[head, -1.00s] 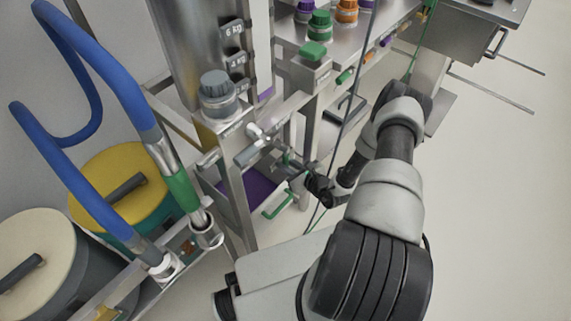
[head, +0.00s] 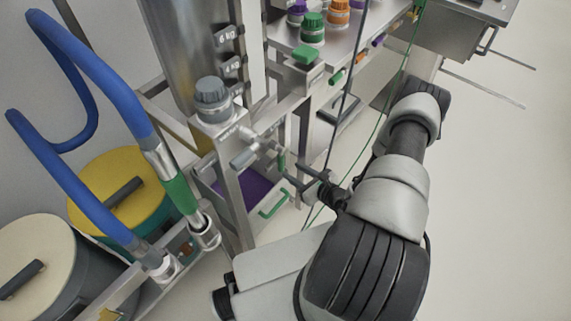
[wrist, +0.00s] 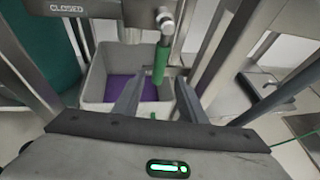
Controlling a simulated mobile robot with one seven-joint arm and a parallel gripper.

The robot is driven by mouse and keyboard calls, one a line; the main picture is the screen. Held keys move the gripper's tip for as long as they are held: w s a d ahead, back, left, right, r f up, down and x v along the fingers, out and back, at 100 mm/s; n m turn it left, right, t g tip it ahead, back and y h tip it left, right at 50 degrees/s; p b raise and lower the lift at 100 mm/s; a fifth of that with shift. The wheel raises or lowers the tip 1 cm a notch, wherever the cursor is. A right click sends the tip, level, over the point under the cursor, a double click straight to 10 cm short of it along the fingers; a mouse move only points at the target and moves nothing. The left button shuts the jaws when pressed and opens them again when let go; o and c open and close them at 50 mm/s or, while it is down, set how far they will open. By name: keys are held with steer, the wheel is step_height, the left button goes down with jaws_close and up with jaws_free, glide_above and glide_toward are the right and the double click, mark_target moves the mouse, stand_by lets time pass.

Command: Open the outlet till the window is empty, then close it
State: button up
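A steel hopper (head: 180,45) carries kg labels on its side; its window fill cannot be made out. The outlet valve (head: 243,158) sits beneath it. Its lever has a green grip (head: 281,162), which hangs down in the wrist view (wrist: 160,62). A "CLOSED" label (wrist: 68,8) shows at top left there. A grey bin (wrist: 95,88) with purple contents (wrist: 133,88) stands below. My gripper (head: 297,176) is open and empty, close to the grip. In the wrist view its fingers (wrist: 155,100) are spread, with the grip beyond and between them, apart from both.
Steel frame posts (head: 234,195) stand around the bin. A shelf with coloured-capped bottles (head: 312,28) is at the back. Blue hoses (head: 100,75) and lidded drums (head: 118,190) are at left. Free floor (head: 490,200) lies at right.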

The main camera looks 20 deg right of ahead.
steer(key=p+v, duration=0.1)
steer(key=v, duration=0.8)
steer(key=shift+r, duration=0.1)
